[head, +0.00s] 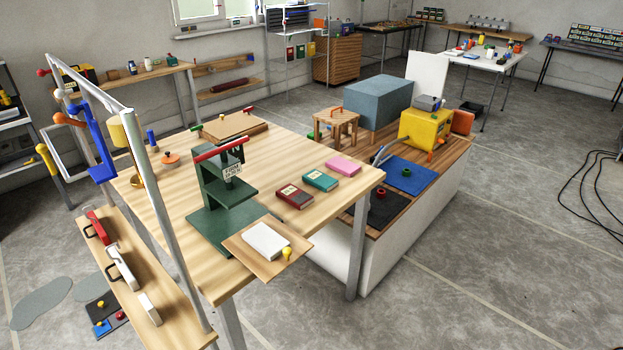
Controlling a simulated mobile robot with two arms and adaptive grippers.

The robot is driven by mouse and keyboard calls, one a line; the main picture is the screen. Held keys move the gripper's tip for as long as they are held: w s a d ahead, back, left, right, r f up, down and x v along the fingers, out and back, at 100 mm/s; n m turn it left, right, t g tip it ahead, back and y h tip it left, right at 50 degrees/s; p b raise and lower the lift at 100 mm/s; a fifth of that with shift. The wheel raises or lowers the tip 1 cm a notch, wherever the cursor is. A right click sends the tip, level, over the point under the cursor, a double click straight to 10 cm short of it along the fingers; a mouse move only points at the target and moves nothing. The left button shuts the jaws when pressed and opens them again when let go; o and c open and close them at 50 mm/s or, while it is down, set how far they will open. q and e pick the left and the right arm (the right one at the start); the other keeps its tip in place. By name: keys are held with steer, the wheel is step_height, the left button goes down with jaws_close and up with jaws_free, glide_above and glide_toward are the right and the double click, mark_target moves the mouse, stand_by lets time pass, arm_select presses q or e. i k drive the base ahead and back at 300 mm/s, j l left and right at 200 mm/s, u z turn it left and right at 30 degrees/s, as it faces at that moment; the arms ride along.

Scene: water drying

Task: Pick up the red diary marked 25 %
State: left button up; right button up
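A dark red diary (294,196) lies flat on the wooden table (160,220), near its right front edge. It has a pale label on its cover, too small to read here. A teal diary (320,181) and a pink block-like item (343,166) lie beyond it in a row, with small gaps between. Neither of my grippers is in view.
A green press (222,190) with a red handle stands left of the red diary. A board (240,243) with a white block (265,242) and yellow knob overhangs the front edge. A metal rail frame (150,190) stands at left. Grey floor is open at right.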

mark_target(299, 200)
steer(key=i+l, duration=0.2)
steer(key=l, duration=0.15)
steer(key=i+l+u, duration=0.1)
steer(key=l, duration=0.25)
steer(key=i+l+u, duration=0.1)
steer(key=i+l, duration=0.3)
steer(key=l, duration=0.3)
steer(key=i+l+u, duration=0.1)
steer(key=l, duration=0.25)
steer(key=i, duration=0.05)
